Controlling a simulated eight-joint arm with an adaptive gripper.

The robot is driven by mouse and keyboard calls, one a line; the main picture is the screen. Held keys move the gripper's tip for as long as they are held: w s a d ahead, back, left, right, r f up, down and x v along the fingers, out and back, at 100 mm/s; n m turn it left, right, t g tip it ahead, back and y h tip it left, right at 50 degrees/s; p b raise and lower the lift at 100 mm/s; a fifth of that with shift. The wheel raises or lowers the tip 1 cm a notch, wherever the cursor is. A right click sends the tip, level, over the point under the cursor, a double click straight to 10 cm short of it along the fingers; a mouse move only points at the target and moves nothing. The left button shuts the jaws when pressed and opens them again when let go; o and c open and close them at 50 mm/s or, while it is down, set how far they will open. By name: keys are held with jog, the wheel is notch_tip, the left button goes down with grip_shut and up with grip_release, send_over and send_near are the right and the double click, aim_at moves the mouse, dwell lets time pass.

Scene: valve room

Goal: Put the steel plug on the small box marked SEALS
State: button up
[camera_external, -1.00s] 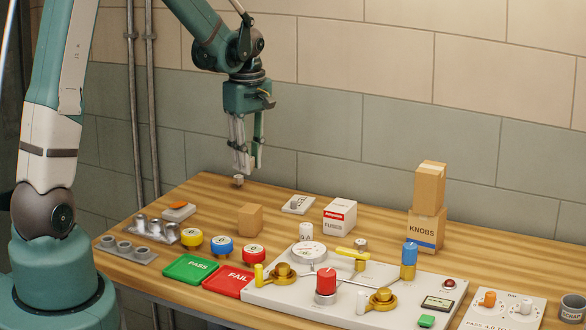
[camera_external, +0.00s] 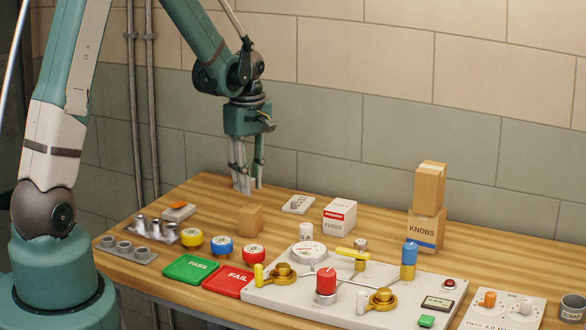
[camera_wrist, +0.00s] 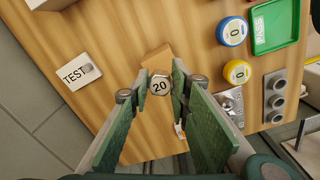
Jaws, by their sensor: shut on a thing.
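The steel plug is a grey hexagonal piece with "20" on its top (camera_wrist: 160,86). It sits between the fingertips of my gripper (camera_wrist: 158,87) in the wrist view. In the outside view my gripper (camera_external: 247,185) is low at the back left of the table, shut around the plug, which the fingers mostly hide. A small plain cardboard box (camera_external: 249,219) stands just in front of the gripper; it also shows partly behind the plug in the wrist view (camera_wrist: 157,58). I cannot read SEALS on any box, so I cannot tell if this is the marked one.
A TEST card (camera_external: 298,204) and a FUSES box (camera_external: 340,216) stand to the right. A taller box rests on the KNOBS box (camera_external: 424,232). Round counters, the PASS tray (camera_external: 192,268), the FAIL tray (camera_external: 228,280) and a valve panel (camera_external: 265,296) fill the front.

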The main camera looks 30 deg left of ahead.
aim_at(250, 208)
jog(key=shift+f, duration=0.15)
jog(key=shift+f, duration=2)
jog(key=shift+f, duration=0.15)
jog(key=o, duration=0.9)
jog(key=shift+o, duration=0.2)
jog(key=shift+r, duration=6.15)
jog(key=shift+s, duration=0.1)
